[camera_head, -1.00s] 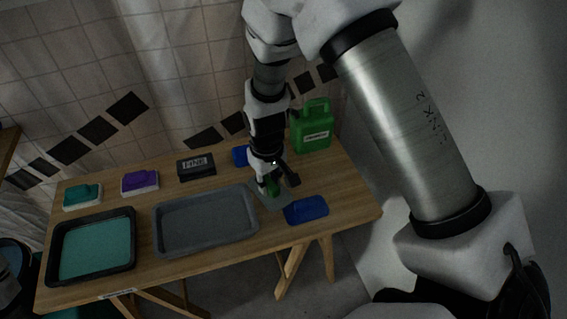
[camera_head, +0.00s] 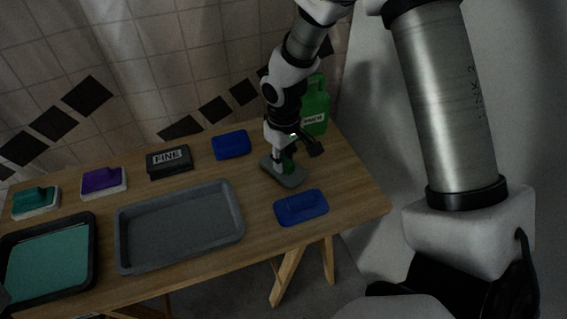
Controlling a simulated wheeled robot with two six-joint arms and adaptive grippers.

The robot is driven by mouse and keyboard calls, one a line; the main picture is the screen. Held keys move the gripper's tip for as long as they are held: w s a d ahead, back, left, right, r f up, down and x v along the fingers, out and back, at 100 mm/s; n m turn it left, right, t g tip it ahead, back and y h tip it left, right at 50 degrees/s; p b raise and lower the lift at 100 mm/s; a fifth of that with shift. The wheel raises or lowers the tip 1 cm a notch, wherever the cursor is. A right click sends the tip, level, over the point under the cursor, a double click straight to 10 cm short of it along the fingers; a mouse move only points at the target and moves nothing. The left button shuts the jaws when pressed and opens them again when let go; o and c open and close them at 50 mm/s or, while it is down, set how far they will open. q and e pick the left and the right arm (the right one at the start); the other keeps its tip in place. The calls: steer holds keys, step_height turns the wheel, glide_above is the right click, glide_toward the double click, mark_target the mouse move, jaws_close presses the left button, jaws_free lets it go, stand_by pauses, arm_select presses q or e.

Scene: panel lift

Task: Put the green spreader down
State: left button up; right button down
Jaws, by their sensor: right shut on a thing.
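The green spreader (camera_head: 289,168) has a green grip above a flat grey plate (camera_head: 285,178). It is at the right part of the wooden table (camera_head: 352,190), between two blue pads, one behind it (camera_head: 232,146) and one in front (camera_head: 301,208). My right gripper (camera_head: 288,159) is shut on the green grip from above and partly hides it. The plate is level and at or very close to the tabletop; I cannot tell whether it touches. My left gripper is not in view.
A green jug (camera_head: 316,112) stands just behind my right gripper. A grey tray (camera_head: 181,263) lies to the left, with a black tray of teal liquid (camera_head: 88,266) beyond.

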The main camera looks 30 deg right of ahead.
mark_target(284, 158)
steer(key=shift+f, duration=0.6)
steer(key=shift+w, duration=0.1)
steer(key=shift+f, duration=0.2)
steer(key=c, duration=1)
jaws_free()
step_height(284, 158, up, 12)
steer(key=shift+r+p, duration=0.25)
steer(key=shift+p, duration=0.95)
